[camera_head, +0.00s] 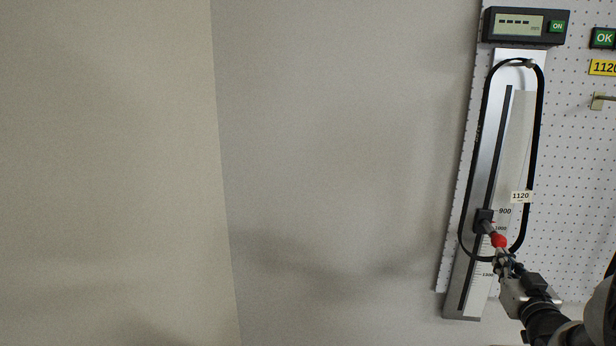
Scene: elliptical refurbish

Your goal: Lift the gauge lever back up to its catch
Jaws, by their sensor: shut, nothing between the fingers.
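The gauge (491,150) is a tall grey panel on the wall at the right, with a dark vertical slot and a printed scale. Its lever has a black slider block (484,220) in the slot near the 900 mark and a red knob (499,241) pointing out to the lower right. My gripper (502,259) is shut and empty, with its fingertips just below the red knob. I cannot tell whether they touch it. The catch cannot be made out.
A black cable or belt loop (541,110) hangs around the gauge and passes close to my gripper. A display box (525,26) with an ON button sits above. A small hook (599,101) is on the pegboard (570,160). The wall at left is bare.

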